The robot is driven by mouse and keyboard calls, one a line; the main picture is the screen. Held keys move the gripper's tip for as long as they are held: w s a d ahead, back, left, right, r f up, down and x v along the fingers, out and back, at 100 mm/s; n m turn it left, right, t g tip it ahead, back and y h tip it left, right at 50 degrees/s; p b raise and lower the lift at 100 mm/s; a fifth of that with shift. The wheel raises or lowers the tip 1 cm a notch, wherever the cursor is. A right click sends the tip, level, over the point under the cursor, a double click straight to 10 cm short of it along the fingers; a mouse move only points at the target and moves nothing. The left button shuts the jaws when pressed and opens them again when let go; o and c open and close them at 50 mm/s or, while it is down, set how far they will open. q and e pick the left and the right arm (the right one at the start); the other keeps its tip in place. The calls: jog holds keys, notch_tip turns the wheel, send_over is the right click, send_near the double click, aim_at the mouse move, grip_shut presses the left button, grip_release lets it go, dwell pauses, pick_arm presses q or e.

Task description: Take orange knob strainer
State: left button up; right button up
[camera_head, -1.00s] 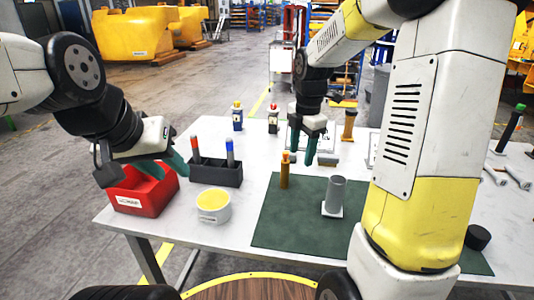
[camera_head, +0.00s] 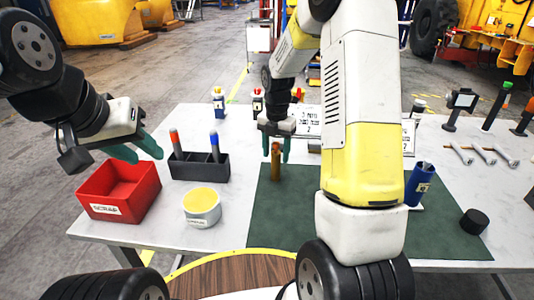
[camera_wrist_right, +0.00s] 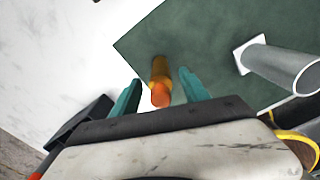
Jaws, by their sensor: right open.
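The orange knob strainer (camera_head: 276,164) is a small upright brown-orange cylinder at the back left of the green mat (camera_head: 262,215). In the right wrist view the strainer (camera_wrist_right: 160,74) shows its orange knob toward the camera. My right gripper (camera_head: 276,150) is open, with one teal finger on each side of the strainer. In the right wrist view a gap shows between each finger and the strainer; whether either touches lower down I cannot tell. My left gripper (camera_head: 138,150) is open and empty above the red scrap bin (camera_head: 121,206).
A black holder (camera_head: 200,169) with red- and blue-topped tools and a yellow-topped tub (camera_head: 202,208) stand left of the mat. A blue cylinder (camera_head: 419,184) and black puck (camera_head: 474,222) are at right.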

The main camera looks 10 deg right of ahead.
notch_tip(320, 180, down, 2)
jog(key=shift+f, duration=0.15)
grip_shut()
dwell(0.4)
